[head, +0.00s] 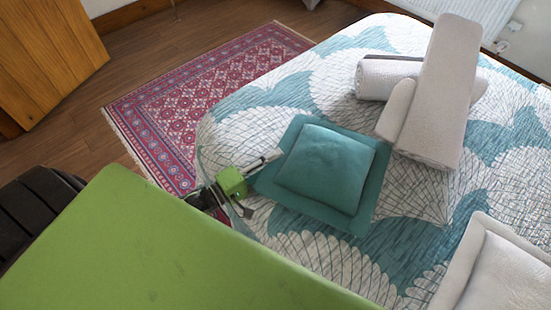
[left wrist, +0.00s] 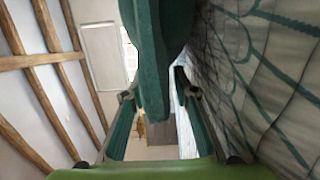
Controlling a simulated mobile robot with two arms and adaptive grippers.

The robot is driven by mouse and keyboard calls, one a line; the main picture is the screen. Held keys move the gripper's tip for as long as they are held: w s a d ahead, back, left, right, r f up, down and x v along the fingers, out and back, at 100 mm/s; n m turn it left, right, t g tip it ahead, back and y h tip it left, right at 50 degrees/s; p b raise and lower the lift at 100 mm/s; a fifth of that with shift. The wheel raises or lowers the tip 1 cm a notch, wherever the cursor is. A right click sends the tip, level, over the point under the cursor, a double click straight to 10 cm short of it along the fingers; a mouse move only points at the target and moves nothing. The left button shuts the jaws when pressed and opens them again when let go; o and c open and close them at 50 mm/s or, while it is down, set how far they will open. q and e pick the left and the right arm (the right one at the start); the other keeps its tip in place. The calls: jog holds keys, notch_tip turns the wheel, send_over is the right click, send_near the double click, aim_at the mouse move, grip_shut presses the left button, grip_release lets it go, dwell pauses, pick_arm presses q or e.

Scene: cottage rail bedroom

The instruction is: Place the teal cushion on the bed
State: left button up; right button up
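The teal cushion (head: 325,168), square with a flat border, appears to lie on the bed (head: 400,260), near its left edge. My left gripper (head: 262,182) is at the cushion's left border. In the left wrist view, the cushion (left wrist: 155,50) hangs edge-on between the two fingers of the left gripper (left wrist: 158,100). The fingers are spread, with gaps visible on both sides of the cushion's edge. The patterned bedcover (left wrist: 265,80) is close on the right there. My right gripper is not in view.
Light grey cushions, a rolled one (head: 385,78) and a long one (head: 440,90), lie piled right of the teal cushion. Another pale cushion (head: 500,275) is at the lower right. A red patterned rug (head: 205,95) lies on the wooden floor beside the bed. A wooden panel (head: 45,60) stands upper left.

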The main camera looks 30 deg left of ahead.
pick_arm(q)
jog(key=v, duration=1.1)
jog(key=shift+s+a+b, duration=0.1)
jog(key=shift+a+b, duration=0.05)
jog(key=shift+b, duration=0.25)
